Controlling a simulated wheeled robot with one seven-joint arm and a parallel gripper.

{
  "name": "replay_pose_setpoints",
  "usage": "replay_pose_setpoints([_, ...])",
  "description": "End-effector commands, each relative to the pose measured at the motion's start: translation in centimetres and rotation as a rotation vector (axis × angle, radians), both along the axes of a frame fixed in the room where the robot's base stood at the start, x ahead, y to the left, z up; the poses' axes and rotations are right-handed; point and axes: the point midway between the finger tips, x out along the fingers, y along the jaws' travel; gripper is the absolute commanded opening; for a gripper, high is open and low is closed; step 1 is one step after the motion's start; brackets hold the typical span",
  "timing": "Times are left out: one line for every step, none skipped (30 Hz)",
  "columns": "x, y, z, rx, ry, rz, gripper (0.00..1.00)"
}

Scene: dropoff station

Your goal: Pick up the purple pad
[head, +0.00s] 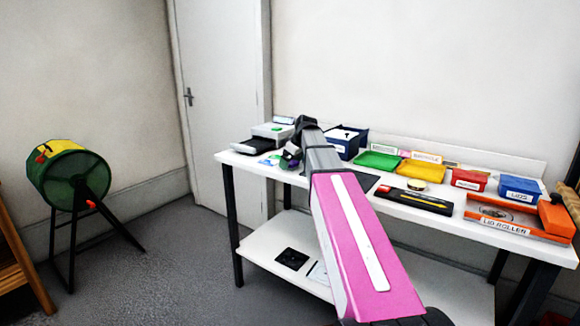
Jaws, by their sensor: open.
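My pink arm reaches across the white table (412,207), and my gripper (290,158) is at its far left end, small and dark. My gripper is open by the look of it, with nothing clearly between its fingers. A small flat patch with green and bluish-purple (270,160) lies on the table just left of my gripper. I cannot tell whether this is the purple pad. No other purple pad shows clearly, and my arm hides part of the tabletop.
A grey device (272,131) and a dark blue bin (349,142) stand near my gripper. Green (377,160) and yellow (420,170) trays, a red box (469,179), a blue LIDS box (519,188) and an orange lid roller (510,224) line the right. A green drum (68,178) stands left.

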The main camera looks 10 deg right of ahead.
Motion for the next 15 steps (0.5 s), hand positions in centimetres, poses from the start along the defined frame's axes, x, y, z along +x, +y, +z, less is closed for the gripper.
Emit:
replay_pose_setpoints([0.02, 0.02, -0.05, 0.000, 0.000, 0.000, 0.94])
replay_pose_setpoints([0.03, 0.01, -0.03, 0.000, 0.000, 0.000, 0.94])
replay_pose_setpoints([0.01, 0.01, -0.01, 0.000, 0.000, 0.000, 0.94])
replay_pose_setpoints([0.01, 0.01, -0.01, 0.000, 0.000, 0.000, 0.94])
replay_pose_setpoints([0.01, 0.01, -0.01, 0.000, 0.000, 0.000, 0.94])
replay_pose_setpoints([0.02, 0.02, 0.00, 0.000, 0.000, 0.000, 0.84])
replay_pose_setpoints([0.02, 0.02, 0.00, 0.000, 0.000, 0.000, 0.74])
replay_pose_setpoints([0.01, 0.01, 0.01, 0.000, 0.000, 0.000, 0.64])
replay_pose_setpoints([0.01, 0.01, 0.01, 0.000, 0.000, 0.000, 0.51])
replay_pose_setpoints([0.01, 0.02, 0.01, 0.000, 0.000, 0.000, 0.42])
replay_pose_setpoints([0.01, 0.02, 0.01, 0.000, 0.000, 0.000, 0.40])
replay_pose_setpoints([0.01, 0.02, 0.01, 0.000, 0.000, 0.000, 0.40])
replay_pose_setpoints([0.00, 0.02, 0.02, 0.000, 0.000, 0.000, 0.40])
replay_pose_setpoints([0.00, 0.02, 0.02, 0.000, 0.000, 0.000, 0.36])
replay_pose_setpoints([0.00, 0.02, 0.02, 0.000, 0.000, 0.000, 0.36])
